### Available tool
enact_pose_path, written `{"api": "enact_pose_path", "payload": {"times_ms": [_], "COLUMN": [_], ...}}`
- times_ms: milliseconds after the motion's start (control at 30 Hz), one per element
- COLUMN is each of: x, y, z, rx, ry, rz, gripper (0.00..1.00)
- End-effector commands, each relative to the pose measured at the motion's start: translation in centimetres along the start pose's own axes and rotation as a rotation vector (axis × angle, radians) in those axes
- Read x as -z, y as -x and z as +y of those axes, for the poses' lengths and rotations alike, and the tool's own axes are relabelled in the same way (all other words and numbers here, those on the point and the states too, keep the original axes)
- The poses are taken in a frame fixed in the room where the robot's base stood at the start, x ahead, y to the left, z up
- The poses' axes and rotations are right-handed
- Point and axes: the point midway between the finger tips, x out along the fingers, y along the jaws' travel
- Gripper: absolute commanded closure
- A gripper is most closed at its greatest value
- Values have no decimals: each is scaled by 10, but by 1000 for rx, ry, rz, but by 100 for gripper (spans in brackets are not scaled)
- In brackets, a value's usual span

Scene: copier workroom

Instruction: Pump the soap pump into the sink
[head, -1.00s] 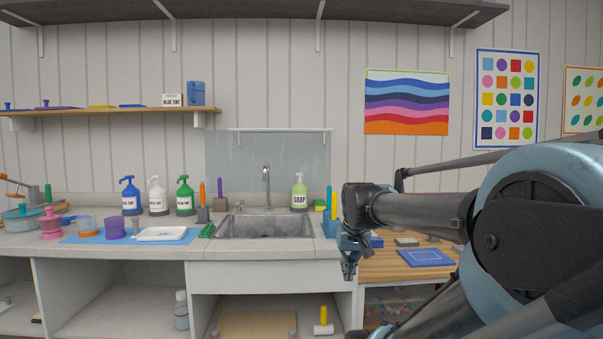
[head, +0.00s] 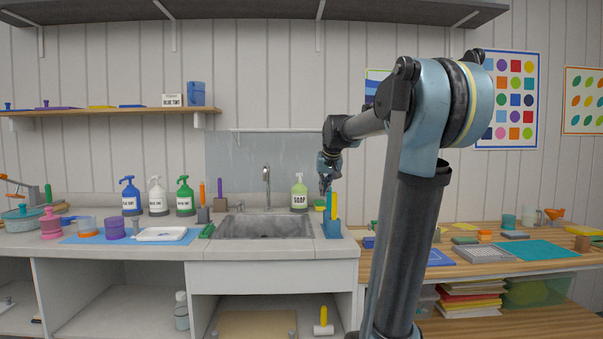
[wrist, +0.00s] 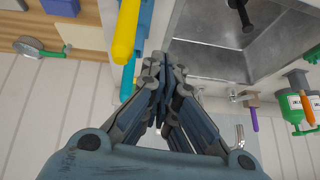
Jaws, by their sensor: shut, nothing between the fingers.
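The soap pump (head: 299,196) is a light green bottle labelled SOAP with a pale pump head. It stands upright behind the right part of the sink in the head view. The grey metal sink (head: 262,226) is set into the counter and also shows in the wrist view (wrist: 205,60). My gripper (head: 325,188) is shut and empty, pointing down to the right of the soap pump and above the blue tool holder. In the wrist view my gripper (wrist: 165,75) has its fingers together beside the sink's edge. I cannot make out the soap pump there.
The blue holder (head: 332,230) with yellow and blue handles stands right of the sink, close under my gripper. The faucet (head: 266,185) rises behind the sink. Blue, white and green pump bottles (head: 157,198) stand to the left. A wooden table (head: 470,262) is at the right.

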Motion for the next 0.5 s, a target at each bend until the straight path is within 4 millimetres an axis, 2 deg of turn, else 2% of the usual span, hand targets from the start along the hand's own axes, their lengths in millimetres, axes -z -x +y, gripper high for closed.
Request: {"api": "enact_pose_path", "payload": {"times_ms": [33, 100, 500], "x": [17, 38, 160], "y": [-2, -5, -27], "z": [-4, -8, -35], "rx": [4, 9, 42], "ry": [-2, -6, -30], "rz": [12, 29, 134], "gripper": [100, 100, 100]}}
